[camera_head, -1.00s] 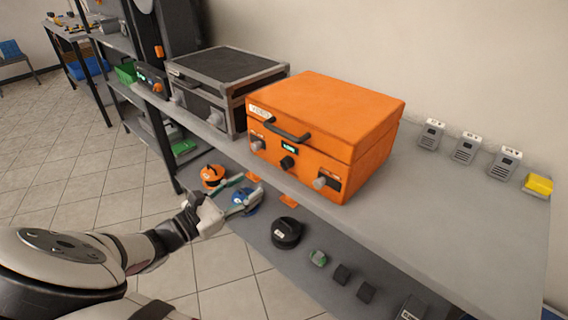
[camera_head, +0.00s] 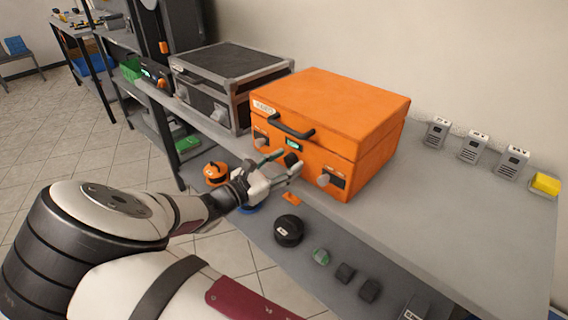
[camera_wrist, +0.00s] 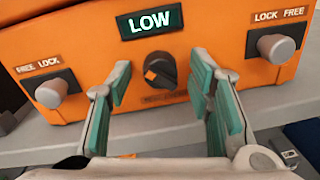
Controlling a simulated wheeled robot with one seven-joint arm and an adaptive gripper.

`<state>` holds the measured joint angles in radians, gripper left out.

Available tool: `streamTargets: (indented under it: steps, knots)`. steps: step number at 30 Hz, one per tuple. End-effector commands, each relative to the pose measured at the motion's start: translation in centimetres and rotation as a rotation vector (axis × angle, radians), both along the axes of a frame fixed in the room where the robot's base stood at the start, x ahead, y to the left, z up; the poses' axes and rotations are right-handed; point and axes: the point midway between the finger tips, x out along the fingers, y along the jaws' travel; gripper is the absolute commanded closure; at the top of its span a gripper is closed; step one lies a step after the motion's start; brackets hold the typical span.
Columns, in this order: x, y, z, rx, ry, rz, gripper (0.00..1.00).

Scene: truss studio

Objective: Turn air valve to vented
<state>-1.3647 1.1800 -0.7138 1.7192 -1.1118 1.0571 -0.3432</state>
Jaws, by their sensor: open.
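The orange case (camera_head: 330,110) has a dark round knob (camera_wrist: 158,72) with an orange mark in the middle of its front. The knob also shows in the head view (camera_head: 291,159). A lit display (camera_wrist: 150,21) above it reads LOW; the label below it is too blurred to read. A grey latch knob labelled FREE and LOCK sits on each side, left (camera_wrist: 50,92) and right (camera_wrist: 276,47). My gripper (camera_wrist: 161,80) is open, its green-padded fingers to either side of the knob in the wrist view. No contact shows; the exact gap ahead is unclear.
The case stands on a grey shelf (camera_head: 440,210). A black-and-grey case (camera_head: 228,75) stands to its left. The lower shelf holds a black round item (camera_head: 289,230) and an orange one (camera_head: 215,173).

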Motion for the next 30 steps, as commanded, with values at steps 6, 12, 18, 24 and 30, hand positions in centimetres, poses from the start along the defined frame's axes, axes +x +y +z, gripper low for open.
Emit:
streamTargets:
  steps: [6, 12, 18, 24, 30]
  knots:
    - [-0.02, 0.01, 0.00, 0.000, 0.000, 0.000, 0.85]
    - [-0.02, 0.03, 0.00, 0.000, 0.000, 0.000, 1.00]
    - [-0.03, 0.02, 0.03, 0.020, -0.015, -0.001, 1.00]
    - [-0.06, 0.01, 0.09, 0.094, -0.072, -0.001, 1.00]
    - [-0.07, -0.01, 0.12, 0.220, -0.171, -0.001, 1.00]
